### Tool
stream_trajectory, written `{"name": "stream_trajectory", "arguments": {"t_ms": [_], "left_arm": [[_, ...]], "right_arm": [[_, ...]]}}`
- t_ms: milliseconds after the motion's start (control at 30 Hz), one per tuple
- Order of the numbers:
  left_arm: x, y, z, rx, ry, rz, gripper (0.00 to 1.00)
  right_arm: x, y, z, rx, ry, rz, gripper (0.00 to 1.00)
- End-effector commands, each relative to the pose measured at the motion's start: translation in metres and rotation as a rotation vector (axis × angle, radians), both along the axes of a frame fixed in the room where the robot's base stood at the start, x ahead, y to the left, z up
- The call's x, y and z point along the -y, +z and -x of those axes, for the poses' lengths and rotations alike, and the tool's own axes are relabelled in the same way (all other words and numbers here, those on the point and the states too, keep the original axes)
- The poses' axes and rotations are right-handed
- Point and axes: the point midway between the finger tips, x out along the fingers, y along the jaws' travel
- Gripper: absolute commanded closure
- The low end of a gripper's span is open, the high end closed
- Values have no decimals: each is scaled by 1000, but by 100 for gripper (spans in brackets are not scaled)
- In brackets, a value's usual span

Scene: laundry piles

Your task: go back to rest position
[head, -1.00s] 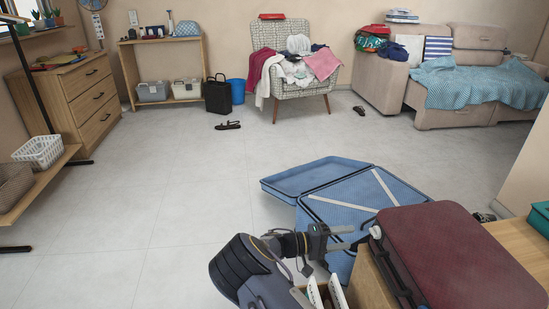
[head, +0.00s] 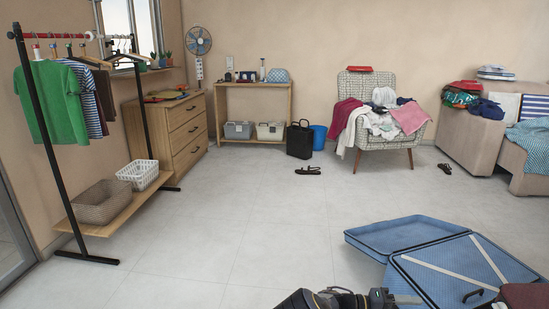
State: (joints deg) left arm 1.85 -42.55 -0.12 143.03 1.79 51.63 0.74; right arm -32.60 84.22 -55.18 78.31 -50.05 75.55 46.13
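My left gripper (head: 405,299) shows only in part at the bottom edge of the head view, at the end of my dark arm. It points right, near the lower left side of the open blue suitcase (head: 445,270) on the floor. Its fingertips are mostly cut off, so I cannot tell how far apart they are. I see nothing held in it. My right gripper is not in view.
A dark red suitcase (head: 526,296) is at the lower right corner. A clothes rack (head: 50,140) stands at left, beside a wooden dresser (head: 185,130). An armchair (head: 385,125) with piled clothes stands at the back. The middle floor (head: 230,235) is clear.

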Motion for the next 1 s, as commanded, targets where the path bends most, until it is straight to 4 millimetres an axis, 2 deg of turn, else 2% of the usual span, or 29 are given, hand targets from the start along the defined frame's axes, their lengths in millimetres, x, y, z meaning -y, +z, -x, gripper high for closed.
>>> {"name": "stream_trajectory", "arguments": {"t_ms": [367,667,867,1000], "left_arm": [[0,0,0,0,0,0,64],[0,0,0,0,0,0,64],[0,0,0,0,0,0,64],[0,0,0,0,0,0,64]], "right_arm": [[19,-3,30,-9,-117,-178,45],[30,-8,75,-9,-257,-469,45],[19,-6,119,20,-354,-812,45],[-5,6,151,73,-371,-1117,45]]}}
